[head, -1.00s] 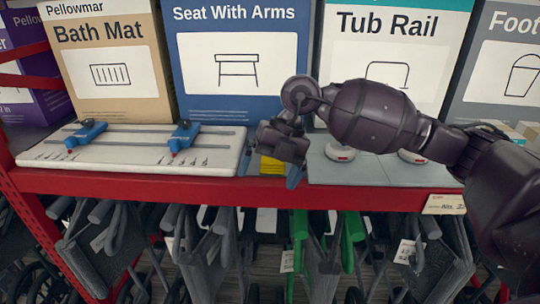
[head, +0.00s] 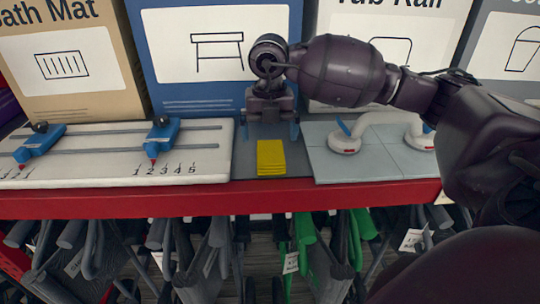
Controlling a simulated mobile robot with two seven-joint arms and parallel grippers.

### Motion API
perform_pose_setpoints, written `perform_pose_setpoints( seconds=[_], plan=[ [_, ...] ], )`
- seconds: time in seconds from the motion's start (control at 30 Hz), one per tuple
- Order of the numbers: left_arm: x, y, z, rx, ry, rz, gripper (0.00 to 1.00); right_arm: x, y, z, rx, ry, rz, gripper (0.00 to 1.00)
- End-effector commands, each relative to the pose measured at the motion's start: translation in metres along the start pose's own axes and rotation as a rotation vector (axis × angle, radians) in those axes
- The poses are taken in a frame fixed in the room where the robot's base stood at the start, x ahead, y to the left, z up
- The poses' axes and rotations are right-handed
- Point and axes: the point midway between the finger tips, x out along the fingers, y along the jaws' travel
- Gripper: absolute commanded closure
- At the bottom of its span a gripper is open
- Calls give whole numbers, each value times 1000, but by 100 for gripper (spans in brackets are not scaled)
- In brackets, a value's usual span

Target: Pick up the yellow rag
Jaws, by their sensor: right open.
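The yellow rag (head: 271,158) lies folded on a dark grey patch of the red shelf, between the white slider board and the grey tiled panel. My right gripper (head: 269,132) is open, with its blue-tipped fingers spread apart. In the picture it is just above the far edge of the rag, and nothing shows between the fingers. I cannot tell its exact height over the shelf. My left gripper is out of view.
The white board (head: 95,178) with two blue sliders is left of the rag. The tiled panel (head: 370,170) with a white grab rail (head: 385,122) is right of it. Large boxes (head: 215,90) stand behind. Scooters or walkers with grey and green frames are below the red shelf edge (head: 120,205).

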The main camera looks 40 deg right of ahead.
Motion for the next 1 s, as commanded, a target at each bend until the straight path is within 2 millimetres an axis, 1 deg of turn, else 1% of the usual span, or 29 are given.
perform_pose_setpoints(
  seconds=[0.03, 0.23, 0.53, 0.63, 0.8, 0.97, 1.0],
  plan=[
    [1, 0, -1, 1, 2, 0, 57, 4, 0, 0, 0, 1, 0, 1],
    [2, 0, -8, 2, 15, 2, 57, 15, -1, -1, 0, 1, 0, 1],
    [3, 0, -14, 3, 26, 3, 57, 54, -3, -3, 0, 2, 0, 1],
    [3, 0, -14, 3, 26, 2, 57, 58, -3, -3, -1, 1, 1, 1],
    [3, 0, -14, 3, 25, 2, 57, 58, -2, -3, -1, 0, 1, 1],
    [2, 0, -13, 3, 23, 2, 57, 58, -2, -3, -1, 0, 1, 26],
    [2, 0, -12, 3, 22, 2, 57, 57, -2, -3, -1, 0, 1, 32]
  ],
)
